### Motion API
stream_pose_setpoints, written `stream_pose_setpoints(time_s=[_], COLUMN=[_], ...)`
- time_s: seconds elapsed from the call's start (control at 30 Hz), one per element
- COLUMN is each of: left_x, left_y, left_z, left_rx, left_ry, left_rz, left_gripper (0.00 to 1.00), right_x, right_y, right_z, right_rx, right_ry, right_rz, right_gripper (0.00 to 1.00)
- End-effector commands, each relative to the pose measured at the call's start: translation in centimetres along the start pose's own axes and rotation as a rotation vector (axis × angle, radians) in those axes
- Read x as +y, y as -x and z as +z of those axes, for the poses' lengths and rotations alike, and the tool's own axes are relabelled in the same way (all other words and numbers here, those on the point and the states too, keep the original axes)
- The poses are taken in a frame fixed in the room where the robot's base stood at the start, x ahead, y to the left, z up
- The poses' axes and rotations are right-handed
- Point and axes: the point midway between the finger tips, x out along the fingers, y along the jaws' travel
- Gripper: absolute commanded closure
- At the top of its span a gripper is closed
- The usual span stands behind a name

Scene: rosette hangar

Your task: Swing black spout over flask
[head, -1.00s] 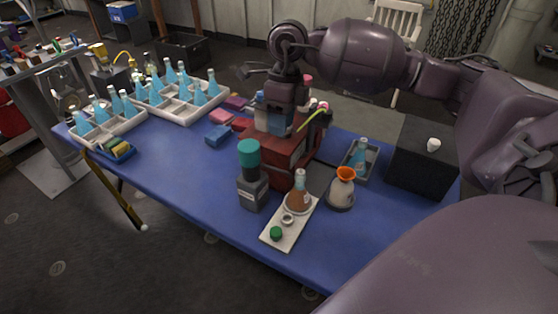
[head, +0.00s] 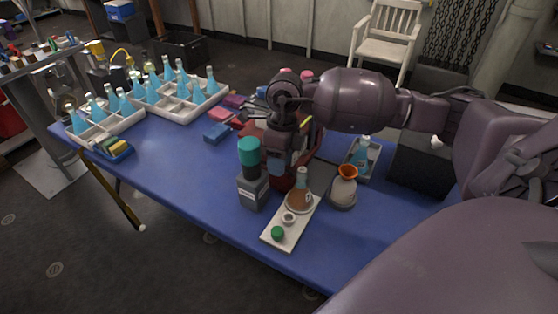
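A flask with brown liquid (head: 299,199) stands upright on a small white tray (head: 273,238) at the front of the blue table. My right gripper (head: 286,177) points down just behind and left of the flask, in front of a dark red unit (head: 312,140). Its fingertips are dark and partly hidden, so I cannot tell whether they are open, shut or touching anything. The black spout cannot be made out; my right arm covers much of the red unit. My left gripper is out of view.
A grey bottle with a teal cap (head: 252,178) stands close left of my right gripper. An orange-rimmed vessel (head: 343,188) stands right of the flask. A black box (head: 422,168) is farther right. White racks of blue flasks (head: 188,106) fill the far left.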

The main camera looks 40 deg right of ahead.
Motion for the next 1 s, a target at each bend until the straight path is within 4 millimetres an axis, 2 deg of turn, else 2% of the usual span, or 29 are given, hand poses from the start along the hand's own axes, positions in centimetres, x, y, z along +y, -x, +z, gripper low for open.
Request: stream_pose_setpoints(time_s=[0.23, 0.47, 0.77, 1.0], left_x=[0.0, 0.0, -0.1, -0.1], left_y=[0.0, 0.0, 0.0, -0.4], left_z=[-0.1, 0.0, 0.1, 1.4], left_rx=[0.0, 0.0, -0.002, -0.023], left_ry=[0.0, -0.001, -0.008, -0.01], left_rz=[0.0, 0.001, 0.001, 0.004], left_gripper=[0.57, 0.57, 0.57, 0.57], right_x=[0.0, 0.0, -0.1, -1.1], right_y=[0.0, 0.0, 0.0, -0.1], right_z=[0.0, 0.0, 0.0, 0.1], right_rx=[0.0, 0.0, 0.001, 0.029], right_ry=[0.0, 0.0, 0.004, 0.125], right_rz=[0.0, 0.0, 0.0, 0.0], right_gripper=[0.64, 1.0, 1.0, 1.0])
